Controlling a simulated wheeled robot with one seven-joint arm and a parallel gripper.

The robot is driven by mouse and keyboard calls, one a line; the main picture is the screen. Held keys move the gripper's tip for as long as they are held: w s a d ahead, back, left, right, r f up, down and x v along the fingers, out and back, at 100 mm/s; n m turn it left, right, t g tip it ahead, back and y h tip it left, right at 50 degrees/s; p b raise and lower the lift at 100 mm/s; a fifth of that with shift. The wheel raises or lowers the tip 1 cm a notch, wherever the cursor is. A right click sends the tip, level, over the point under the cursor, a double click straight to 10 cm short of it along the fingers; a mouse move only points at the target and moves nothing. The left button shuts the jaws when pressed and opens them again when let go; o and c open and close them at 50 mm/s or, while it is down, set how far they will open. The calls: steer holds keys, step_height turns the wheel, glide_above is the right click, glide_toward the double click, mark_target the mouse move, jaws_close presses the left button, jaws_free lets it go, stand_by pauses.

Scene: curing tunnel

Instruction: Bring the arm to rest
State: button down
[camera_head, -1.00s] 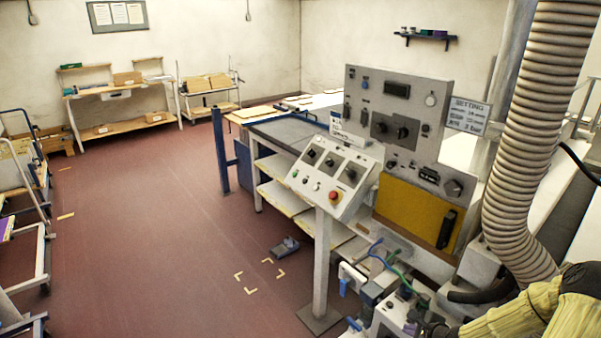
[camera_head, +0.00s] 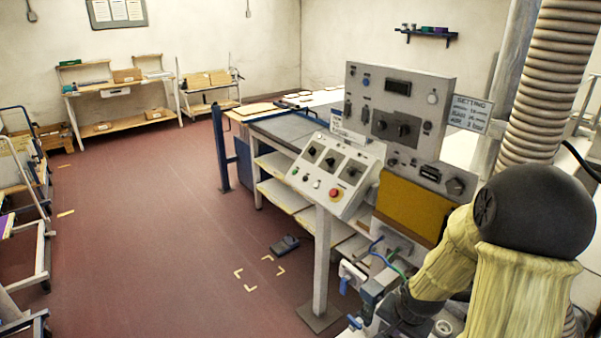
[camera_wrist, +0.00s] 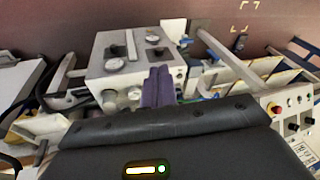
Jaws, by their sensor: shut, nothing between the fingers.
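My gripper (camera_wrist: 158,74) shows in the wrist view as two purple fingers side by side, shut and empty. They point toward a grey box with dials (camera_wrist: 122,60) and overlap its right part in the picture; I cannot tell the gap between them. In the head view my arm, with its yellow-green sleeve and black joint, is raised and bent at the lower right. My gripper's fingers are not clearly visible there.
The sloped control box (camera_head: 333,172) with a red button stands on a post, left of my arm. Behind it is the grey upright panel (camera_head: 397,115). A ribbed hose (camera_head: 540,95) hangs at the right. A pedal (camera_head: 285,245) lies on the floor. Open red floor (camera_head: 150,240) spreads left.

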steer(key=s+a+r+n+g, duration=0.1)
steer(key=s+a+r+n, duration=0.5)
steer(key=s+r+n, duration=0.1)
steer(key=shift+s+a+r+n, duration=0.4)
steer(key=shift+s+r, duration=0.35)
steer(key=shift+s, duration=0.45)
steer(key=shift+d, duration=0.1)
